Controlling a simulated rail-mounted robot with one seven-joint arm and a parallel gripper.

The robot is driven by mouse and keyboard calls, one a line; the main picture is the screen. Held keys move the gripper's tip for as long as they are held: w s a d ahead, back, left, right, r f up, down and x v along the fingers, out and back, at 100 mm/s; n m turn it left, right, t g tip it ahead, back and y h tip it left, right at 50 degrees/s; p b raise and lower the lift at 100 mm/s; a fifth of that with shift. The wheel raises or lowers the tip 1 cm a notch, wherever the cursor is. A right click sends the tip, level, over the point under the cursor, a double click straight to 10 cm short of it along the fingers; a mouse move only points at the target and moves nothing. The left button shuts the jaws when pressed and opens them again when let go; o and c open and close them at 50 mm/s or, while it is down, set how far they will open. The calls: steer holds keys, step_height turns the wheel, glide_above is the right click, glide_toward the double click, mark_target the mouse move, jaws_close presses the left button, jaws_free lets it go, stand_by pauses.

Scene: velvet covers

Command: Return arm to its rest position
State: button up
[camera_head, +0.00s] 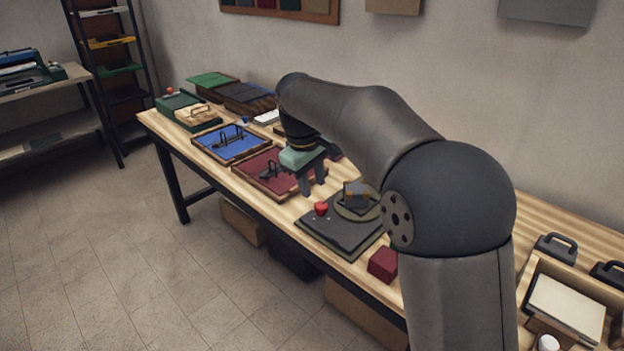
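My gripper (312,186) hangs from my bent grey arm above the wooden workbench (557,217). Its two dark fingers point down and stand apart, with nothing visible between them. The fingers are just right of the red-lined tray (250,167) and behind the dark square board (338,238). Whether they touch anything below cannot be told. My arm hides part of the bench behind it.
The dark board carries a red knob (321,208) and a grey block (357,195) on a round plate. A dark red box (383,264) lies at the front edge. A blue-lined tray (228,140) stands further left. A wooden crate (523,283) is at right.

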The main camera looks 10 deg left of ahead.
steer(key=shift+r, duration=0.1)
stand_by(0.3)
steer(key=s+d+f+m+g, duration=0.15)
steer(key=s+d+m, duration=0.45)
steer(key=s+d, duration=0.9)
steer(key=s+d+f+m, duration=0.2)
steer(key=s+d+f, duration=0.2)
steer(key=s, duration=0.3)
steer(key=s+d+f+m+y+p, duration=0.1)
steer(key=s+d+f+m, duration=0.2)
steer(key=s+d, duration=0.3)
steer(key=shift+s+f, duration=0.35)
steer(key=shift+s, duration=0.45)
